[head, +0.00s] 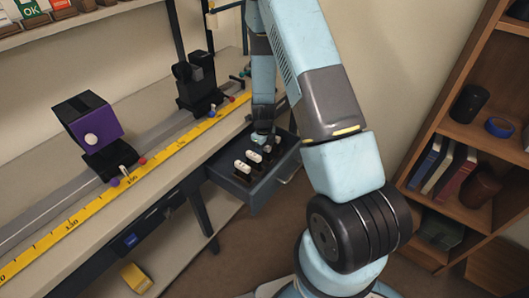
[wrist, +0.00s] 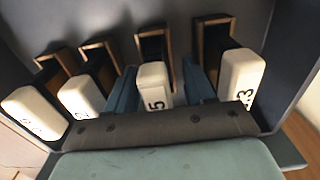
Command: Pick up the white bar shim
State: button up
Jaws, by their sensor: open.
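Several white bar shims stand in dark, wood-edged holders inside an open drawer (head: 238,188). In the wrist view, one shim (wrist: 154,82) with a "5" on it stands between the two teal fingers of my gripper (wrist: 160,92). The fingers are open, one on each side of it, with a gap visible. Another shim (wrist: 242,78), with a label ending in 3, is at the right. Two more shims, one (wrist: 80,97) and another (wrist: 35,112), are at the left. In the head view my gripper (head: 262,138) points down into the drawer, partly hiding its far contents.
The bench (head: 60,160) beside the drawer carries a rail, a yellow ruler (head: 130,182), a purple-faced block (head: 95,125) and a black mount (head: 197,85). A wooden shelf (head: 440,130) stands at the right. The drawer walls closely surround the shims.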

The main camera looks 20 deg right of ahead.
grip_shut()
dwell(0.4)
